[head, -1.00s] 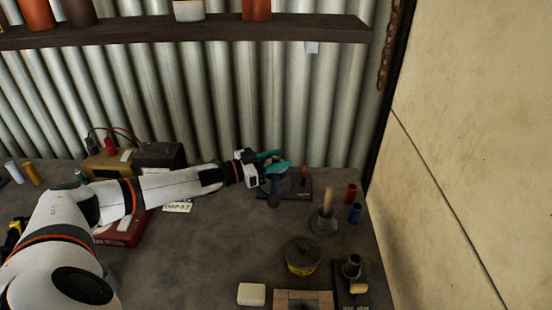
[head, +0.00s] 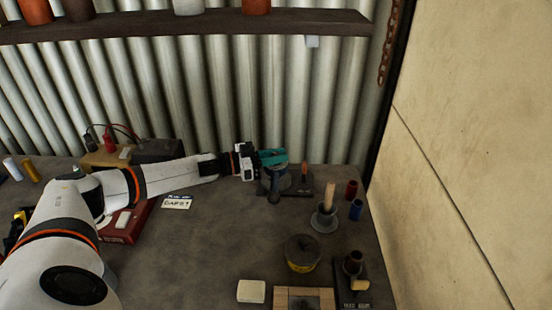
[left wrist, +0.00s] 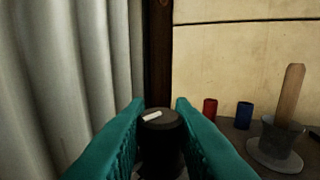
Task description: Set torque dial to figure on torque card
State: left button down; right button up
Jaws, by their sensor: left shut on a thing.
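My left gripper (head: 274,157) reaches in at the back of the bench, over a dark stand with a blue-grey body (head: 275,181). In the left wrist view its teal fingers (left wrist: 160,108) are closed on the two sides of a dark round dial (left wrist: 161,132). The dial's top has a short white mark, tilted slightly up to the right. In the head view the fingers hide most of the dial. A white card with a blue heading (head: 177,201) lies on the bench left of the stand; its lettering is too small to read surely. My right gripper is not in view.
Right of the stand are an orange-tipped upright (head: 305,173), red (head: 351,190) and blue (head: 356,211) cylinders, and a pot with a wooden handle (head: 324,219). A dark round tin (head: 302,253) stands nearer. A red box (head: 126,225) lies by my arm. The middle bench is clear.

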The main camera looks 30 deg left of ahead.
aim_at(276, 154)
pick_arm(q)
jog(key=shift+w+a+f+m+g+h+b, duration=0.1)
jog(key=shift+f+m+g+h+b, duration=0.05)
jog(key=shift+m+g+h+b, duration=0.7)
jog(key=m+g+h+b, duration=0.2)
jog(key=g+b, duration=0.1)
jog(key=m+g+h+b, duration=0.2)
jog(key=g+b, duration=0.1)
jog(key=b, duration=0.1)
jog(key=shift+m+g, duration=0.25)
jog(key=shift+m, duration=0.1)
jog(key=shift+m+g+b, duration=0.4)
jog(key=shift+g+b, duration=0.2)
jog(key=shift+r, duration=0.2)
jog(key=c, duration=1.3)
grip_release()
notch_tip(276, 154, up, 10)
